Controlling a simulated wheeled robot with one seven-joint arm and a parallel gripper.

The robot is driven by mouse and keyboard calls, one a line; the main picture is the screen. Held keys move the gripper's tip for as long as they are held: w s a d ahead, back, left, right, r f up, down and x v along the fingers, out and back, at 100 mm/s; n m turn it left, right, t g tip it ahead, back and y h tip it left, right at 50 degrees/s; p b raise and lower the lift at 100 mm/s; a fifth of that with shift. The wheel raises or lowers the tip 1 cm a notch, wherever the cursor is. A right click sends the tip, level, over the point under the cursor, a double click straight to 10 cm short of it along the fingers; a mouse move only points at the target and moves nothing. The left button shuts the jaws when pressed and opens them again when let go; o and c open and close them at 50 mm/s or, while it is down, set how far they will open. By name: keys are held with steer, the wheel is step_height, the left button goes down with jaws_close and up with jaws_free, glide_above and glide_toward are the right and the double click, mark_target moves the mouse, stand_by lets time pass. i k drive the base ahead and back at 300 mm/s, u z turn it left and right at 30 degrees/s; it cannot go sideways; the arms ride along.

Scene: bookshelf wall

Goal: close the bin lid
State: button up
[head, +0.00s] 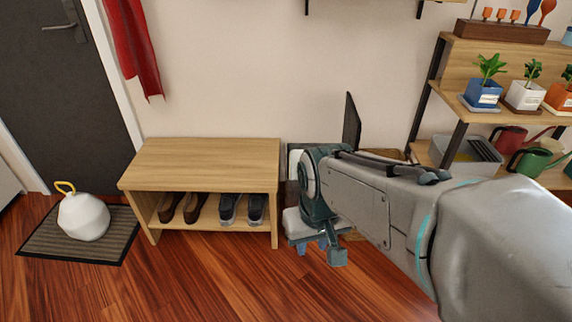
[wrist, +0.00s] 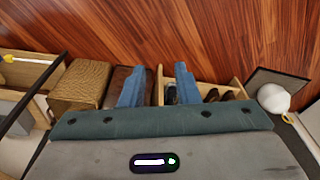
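A dark thin panel (head: 352,121) stands upright against the wall, just right of the bench in the head view; it looks like the raised bin lid. The bin itself is mostly hidden behind my arm; a dark edge (head: 292,166) shows beside the bench. In the wrist view a dark brown box (wrist: 121,84), probably the bin, stands between the bench and a wicker basket. My gripper (head: 319,250) hangs in front of that spot, pointing down. In the wrist view its two blue fingers (wrist: 159,70) are apart with nothing held between them.
A wooden bench (head: 205,150) with shoes stands left of my gripper. The wicker basket (wrist: 80,84) is on the bin's other side. A shelf (head: 480,60) with plants and watering cans is at the right. A white bag (head: 83,216) sits on a mat. The front floor is clear.

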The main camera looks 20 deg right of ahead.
mark_target(352, 131)
steer(key=z, duration=0.5)
steer(key=i, duration=1)
steer(key=u, duration=0.4)
